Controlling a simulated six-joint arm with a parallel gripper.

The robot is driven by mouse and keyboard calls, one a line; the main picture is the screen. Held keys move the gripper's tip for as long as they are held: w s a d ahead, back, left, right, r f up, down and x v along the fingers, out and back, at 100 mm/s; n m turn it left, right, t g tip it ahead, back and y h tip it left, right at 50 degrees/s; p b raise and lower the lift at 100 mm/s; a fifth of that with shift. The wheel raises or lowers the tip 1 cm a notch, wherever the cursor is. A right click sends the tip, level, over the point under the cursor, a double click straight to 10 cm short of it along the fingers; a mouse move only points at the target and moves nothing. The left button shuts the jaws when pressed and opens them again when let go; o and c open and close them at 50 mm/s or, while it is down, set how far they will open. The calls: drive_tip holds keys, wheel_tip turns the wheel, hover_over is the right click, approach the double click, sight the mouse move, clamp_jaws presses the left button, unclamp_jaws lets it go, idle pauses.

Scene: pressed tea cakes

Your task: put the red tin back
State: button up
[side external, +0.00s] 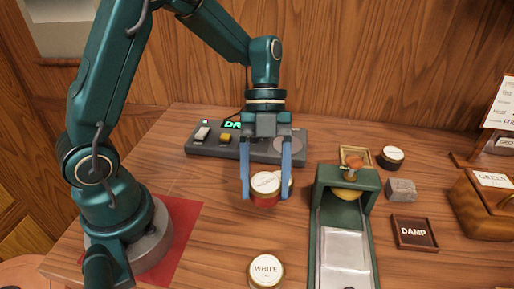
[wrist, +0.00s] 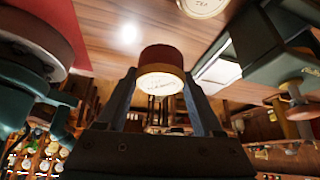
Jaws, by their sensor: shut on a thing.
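The red tin (side external: 264,199) has a pale labelled lid and is between the two blue fingers of my gripper (side external: 270,192). My gripper is shut on it. In the wrist view the red tin (wrist: 161,56) sits between the fingertips (wrist: 160,78), its red side and pale lid both showing. The side view does not clearly show whether its base touches the table. A pale round thing shows partly behind the tin and the right finger; I cannot tell what it is.
A WHITE tin (side external: 266,270) stands in front. A green press (side external: 342,185) with a metal tray (side external: 345,255) is to the right. A grey panel (side external: 243,148) lies behind. A DAMP tray (side external: 414,232), a grey block (side external: 401,190) and a dark tin (side external: 391,157) are farther right.

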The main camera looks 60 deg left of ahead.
sight(278, 189)
drive_tip(key=d+f, duration=0.2)
drive_tip(key=d, duration=0.1)
drive_tip(key=shift+d+f, duration=0.1)
drive_tip(key=shift+d, duration=0.2)
drive_tip(key=shift+f, duration=2.05)
drive_tip(key=shift+f, duration=0.1)
drive_tip(key=o, duration=1.5)
